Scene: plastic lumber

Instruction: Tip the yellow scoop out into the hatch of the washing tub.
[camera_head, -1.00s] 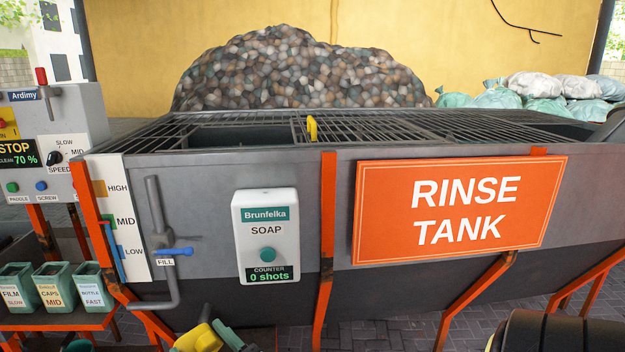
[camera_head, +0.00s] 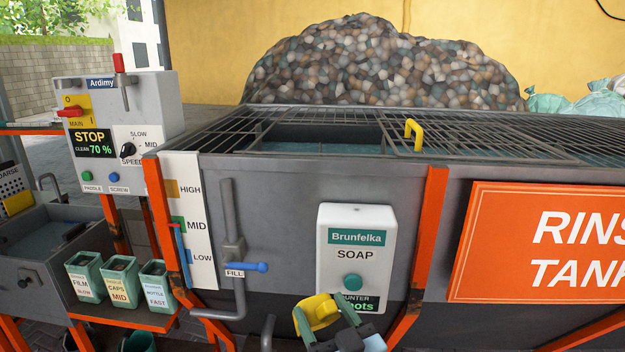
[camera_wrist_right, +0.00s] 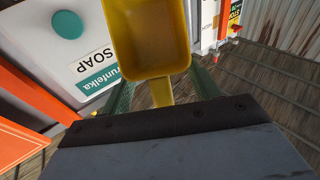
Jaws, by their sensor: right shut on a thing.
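The yellow scoop (camera_head: 317,312) is low in the head view, in front of the tub's soap box. My right gripper (camera_head: 325,322) is shut on its handle; the wrist view shows the handle (camera_wrist_right: 160,92) between the green fingers. The scoop's bowl (camera_wrist_right: 150,35) faces the wrist camera; its inside looks yellow-brown, and I cannot tell whether it holds anything. The washing tub (camera_head: 300,185) is a grey tank with a grating on top. Its hatch (camera_head: 325,134) is a rectangular opening in the grating, with water below. A yellow handle (camera_head: 413,134) stands right of it. My left gripper is out of view.
The soap box (camera_head: 355,245) and the blue-handled fill pipe (camera_head: 248,267) stick out from the tub's front. An orange upright (camera_head: 428,235) and the rinse tank sign (camera_head: 540,245) are to the right. Labelled green bins (camera_head: 120,283) and a control box (camera_head: 120,120) stand left.

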